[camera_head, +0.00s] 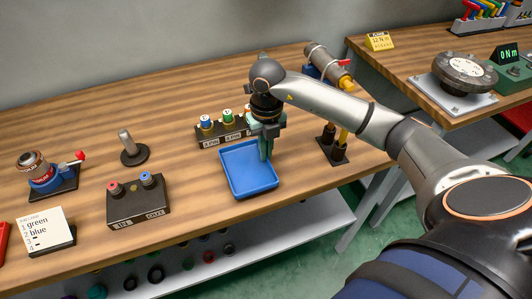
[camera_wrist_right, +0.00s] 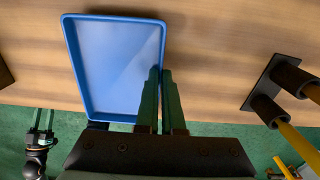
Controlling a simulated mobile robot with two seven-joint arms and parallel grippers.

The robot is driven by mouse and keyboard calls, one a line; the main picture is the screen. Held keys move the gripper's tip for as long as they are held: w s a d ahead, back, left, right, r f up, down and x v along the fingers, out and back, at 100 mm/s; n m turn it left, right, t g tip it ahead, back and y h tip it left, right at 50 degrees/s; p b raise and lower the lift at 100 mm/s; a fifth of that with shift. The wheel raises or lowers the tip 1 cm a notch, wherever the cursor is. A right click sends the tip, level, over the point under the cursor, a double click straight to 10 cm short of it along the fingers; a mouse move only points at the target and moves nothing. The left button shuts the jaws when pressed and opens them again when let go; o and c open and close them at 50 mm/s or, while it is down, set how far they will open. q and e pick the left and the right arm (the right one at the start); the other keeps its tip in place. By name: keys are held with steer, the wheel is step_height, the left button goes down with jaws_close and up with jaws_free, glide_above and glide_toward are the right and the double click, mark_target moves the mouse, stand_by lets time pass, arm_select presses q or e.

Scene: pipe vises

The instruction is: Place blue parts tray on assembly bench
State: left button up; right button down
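The blue parts tray (camera_head: 236,178) is at the front middle of the wooden assembly bench (camera_head: 210,212), close to its front edge. It looks empty and about level; I cannot tell whether it rests on the wood or is slightly raised. My right gripper (camera_head: 266,152) points down at the tray's right rim. In the right wrist view the tray (camera_wrist_right: 115,60) fills the upper left, and the gripper's fingers (camera_wrist_right: 161,72) are close together with the rim between them. My left gripper (camera_wrist_right: 42,122) shows small, open and empty, in the right wrist view only.
A black connector block (camera_head: 138,208) is left of the tray, another labelled block (camera_head: 208,138) behind it. A black stand with yellow-handled tools (camera_head: 335,150) is to the right. A small vise (camera_head: 52,180) and instruction card (camera_head: 46,232) are farther left. Bare wood lies between them.

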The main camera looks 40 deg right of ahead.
steer(key=shift+f, duration=0.75)
steer(key=shift+f, duration=0.15)
steer(key=c, duration=1)
jaws_free()
steer(key=shift+c, duration=0.2)
step_height(320, 180, up, 12)
steer(key=shift+d, duration=0.1)
